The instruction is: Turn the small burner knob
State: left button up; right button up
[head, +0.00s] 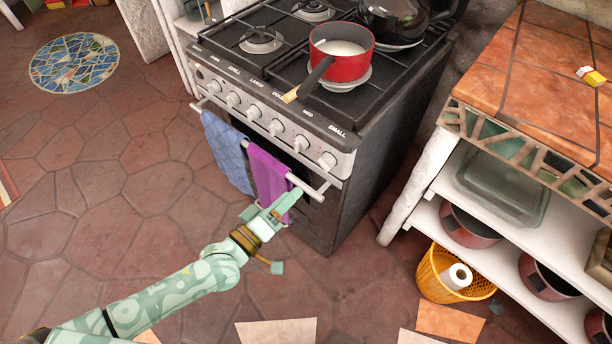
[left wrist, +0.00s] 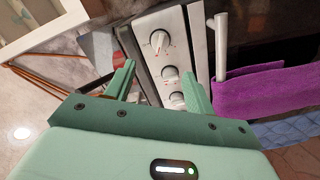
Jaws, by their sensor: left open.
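The small burner knob (head: 327,160) is the white, rightmost knob on the stove's front panel, below the word SMALL. In the left wrist view this end knob (left wrist: 160,39) shows above the fingers, its pointer facing down the row. My left gripper (head: 287,203), pale green, is in front of the stove by the purple towel, below and left of the knob. In the left wrist view its fingers (left wrist: 160,78) are apart, with nothing seen between them but panel and other knobs behind. It appears apart from the small knob. My right gripper is in neither view.
The oven handle (head: 311,190) sticks out below the knobs, carrying a purple towel (head: 268,172) and a blue towel (head: 227,150). A red saucepan (head: 350,68) of white liquid sits on the stovetop, handle towards the front. A yellow basket (head: 433,284) stands right of the stove.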

pick_arm(q)
jog(key=v, duration=0.4)
jog(key=shift+s+a+f+p, duration=0.1)
jog(key=shift+s+a+p, duration=0.1)
jog(key=shift+s+p, duration=0.15)
grip_shut()
dwell(1.4)
